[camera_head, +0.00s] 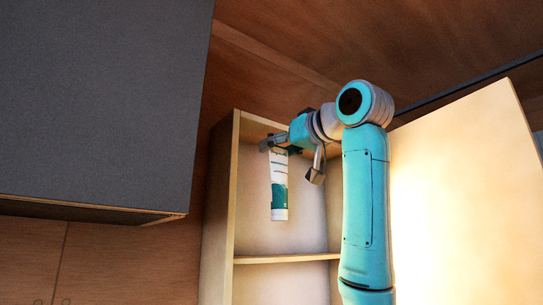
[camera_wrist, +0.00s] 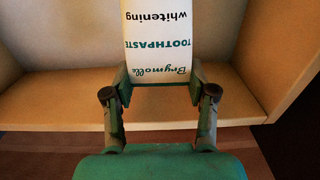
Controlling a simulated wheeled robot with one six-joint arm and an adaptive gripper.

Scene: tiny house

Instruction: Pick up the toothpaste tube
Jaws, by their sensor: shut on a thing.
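The toothpaste tube (camera_head: 279,190) is white and teal and hangs upright from my gripper (camera_head: 272,147), in front of the open wooden cabinet. In the wrist view the tube (camera_wrist: 158,38) shows its printed label upside down. My gripper (camera_wrist: 160,82) is shut on the end of the tube nearest the wrist camera. The tube's far end runs out of the wrist view. In the head view its lower end hangs above a shelf board (camera_head: 285,258), and I cannot tell how far in front of the board it is.
The open cabinet (camera_head: 221,215) has side walls close to the tube. A dark grey cupboard (camera_head: 95,95) juts out at the left. A pale panel (camera_head: 455,200) stands at the right. The wooden ceiling (camera_head: 400,45) is close above my arm.

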